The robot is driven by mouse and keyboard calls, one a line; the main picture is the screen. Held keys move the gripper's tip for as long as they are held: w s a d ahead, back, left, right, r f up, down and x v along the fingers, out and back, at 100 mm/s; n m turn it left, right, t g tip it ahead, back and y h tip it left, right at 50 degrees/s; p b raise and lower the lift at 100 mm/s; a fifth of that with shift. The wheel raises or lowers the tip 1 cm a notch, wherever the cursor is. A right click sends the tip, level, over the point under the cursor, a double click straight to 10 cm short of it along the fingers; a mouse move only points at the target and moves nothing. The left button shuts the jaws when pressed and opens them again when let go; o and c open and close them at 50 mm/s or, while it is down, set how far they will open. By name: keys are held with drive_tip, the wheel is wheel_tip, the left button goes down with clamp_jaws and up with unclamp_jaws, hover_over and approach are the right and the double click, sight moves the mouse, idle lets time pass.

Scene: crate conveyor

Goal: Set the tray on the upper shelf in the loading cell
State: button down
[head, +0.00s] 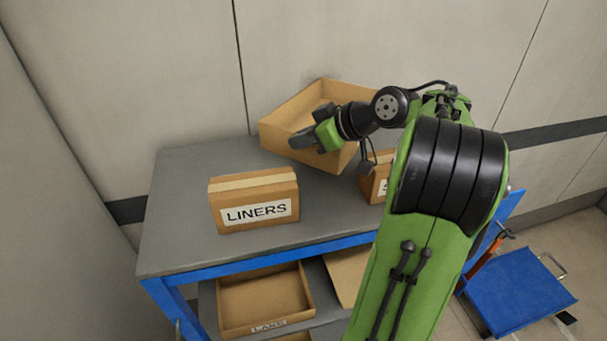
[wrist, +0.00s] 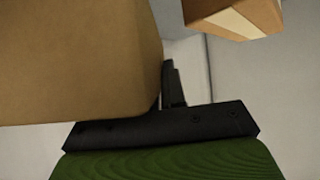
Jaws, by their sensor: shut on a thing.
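The tray (head: 338,162) is an open, plain brown cardboard tray at the back of the upper shelf (head: 180,215), by the wall. My gripper (head: 305,139) is shut on its near wall. The tray looks turned at an angle to the shelf; I cannot tell whether its base touches the surface. In the wrist view, a tray wall (wrist: 75,60) fills the left side, against a dark finger. My arm hides the right part of the shelf.
A closed LINERS box (head: 255,204) stands on the upper shelf at the front left. Another box (head: 372,184) is partly hidden by my arm. The shelf's left end is clear. A lower shelf holds a labelled tray (head: 262,300). A blue cart (head: 520,292) stands at the right.

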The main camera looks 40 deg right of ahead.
wheel_tip(320, 180, down, 9)
drive_tip(key=shift+r+b, duration=0.1)
drive_tip(key=shift+b, duration=0.8)
drive_tip(key=c, duration=1.5)
unclamp_jaws()
